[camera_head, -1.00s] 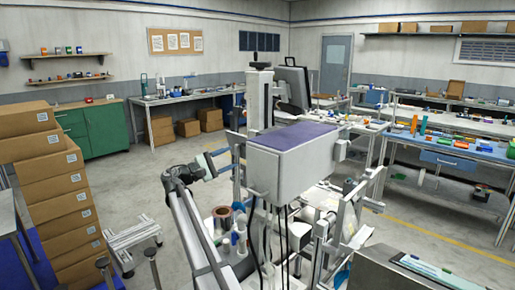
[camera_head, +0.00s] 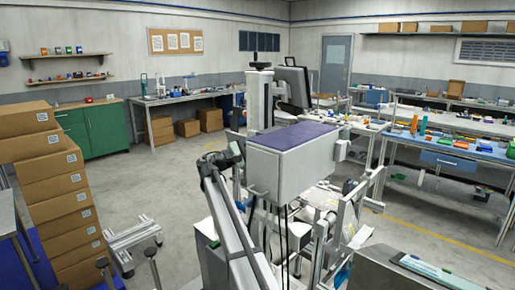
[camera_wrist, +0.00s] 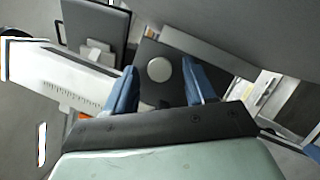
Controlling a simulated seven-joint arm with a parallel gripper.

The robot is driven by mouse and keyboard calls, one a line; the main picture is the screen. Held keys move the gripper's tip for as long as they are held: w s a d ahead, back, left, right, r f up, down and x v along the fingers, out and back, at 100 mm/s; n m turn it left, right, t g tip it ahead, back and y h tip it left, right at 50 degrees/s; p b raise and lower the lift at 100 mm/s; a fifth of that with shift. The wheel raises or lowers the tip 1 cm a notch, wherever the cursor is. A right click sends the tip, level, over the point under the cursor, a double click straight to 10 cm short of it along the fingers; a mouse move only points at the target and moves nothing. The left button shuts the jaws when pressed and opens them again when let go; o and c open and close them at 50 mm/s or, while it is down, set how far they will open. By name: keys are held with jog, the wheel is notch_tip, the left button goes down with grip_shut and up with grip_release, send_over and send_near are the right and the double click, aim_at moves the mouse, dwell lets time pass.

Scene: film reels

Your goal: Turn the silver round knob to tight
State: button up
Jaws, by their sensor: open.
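In the wrist view a silver round knob (camera_wrist: 160,69) shows as a pale disc on a dark plate. My gripper (camera_wrist: 159,64) has its two blue fingers spread, one on each side of the knob in the picture, with a visible gap to each. I cannot tell how far the fingertips stand from the knob in depth. In the head view my arm reaches to the left side of the grey machine box (camera_head: 290,160) with the purple top. The fingers and the silver knob cannot be made out there.
A white bar with ruler marks (camera_wrist: 70,78) lies left of the fingers in the wrist view. A black handwheel (camera_head: 262,60) tops the machine's column. Stacked cardboard boxes (camera_head: 62,205) stand at the left.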

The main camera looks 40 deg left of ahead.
jog(key=shift+c, duration=0.3)
grip_shut()
jog(key=shift+m, duration=0.5)
jog(key=shift+r+m+g, duration=0.15)
jog(key=shift+m+g, duration=0.55)
jog(key=shift+m, duration=1)
jog(key=shift+r+m+g, duration=0.15)
jog(key=shift+m+g, duration=0.55)
jog(key=shift+m, duration=1)
